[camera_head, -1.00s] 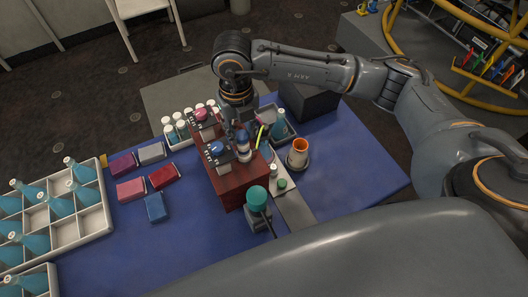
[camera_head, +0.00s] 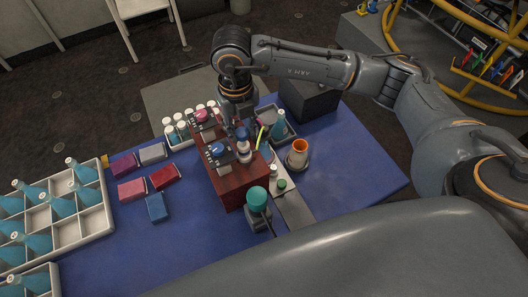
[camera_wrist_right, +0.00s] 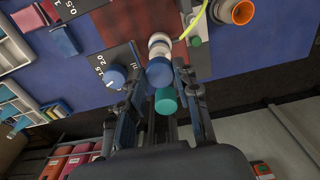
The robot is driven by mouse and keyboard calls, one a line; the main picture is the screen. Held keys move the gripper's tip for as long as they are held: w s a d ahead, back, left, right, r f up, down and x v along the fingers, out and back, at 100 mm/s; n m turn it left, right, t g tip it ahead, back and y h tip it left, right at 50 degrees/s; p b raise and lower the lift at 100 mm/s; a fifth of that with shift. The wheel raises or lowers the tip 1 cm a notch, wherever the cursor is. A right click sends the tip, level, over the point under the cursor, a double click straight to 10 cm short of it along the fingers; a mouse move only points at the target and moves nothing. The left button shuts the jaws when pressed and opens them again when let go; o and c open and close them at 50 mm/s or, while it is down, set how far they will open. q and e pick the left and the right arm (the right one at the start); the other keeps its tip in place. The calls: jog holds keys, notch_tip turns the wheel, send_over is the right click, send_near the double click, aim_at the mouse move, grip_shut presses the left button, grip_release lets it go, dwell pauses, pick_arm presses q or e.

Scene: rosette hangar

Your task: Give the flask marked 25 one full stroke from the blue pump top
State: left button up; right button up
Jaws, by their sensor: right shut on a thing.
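The blue pump top (camera_head: 241,133) is a round cap on a pale stem (camera_head: 244,151), at the right side of a dark red block (camera_head: 232,190). In the wrist view the blue top (camera_wrist_right: 159,72) is between the fingers of my right gripper (camera_wrist_right: 158,76), which is shut on it. A blue knob (camera_head: 217,149) on a dark scale plate stands just left; the wrist view shows 1.5 and 2.0 there. A teal-filled flask (camera_head: 279,122) stands in a small grey tray right of the block. No flask's number is readable. My left gripper is not in view.
A pink knob (camera_head: 202,115) is on the block's far part. A teal-topped device (camera_head: 257,198) stands in front. An orange cup (camera_head: 299,148) is right. A crate of flasks (camera_head: 101,218) and several coloured boxes (camera_head: 164,177) are left. Blue mat (camera_head: 350,165) is clear at right.

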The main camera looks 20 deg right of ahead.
jog(key=shift+r, duration=0.2)
jog(key=shift+f+b, duration=0.95)
jog(key=shift+f, duration=0.1)
dwell(0.3)
jog(key=o, duration=0.8)
jog(key=shift+o, duration=0.2)
jog(key=shift+r, duration=0.1)
jog(key=shift+r+p, duration=1.75)
jog(key=shift+r, duration=1.7)
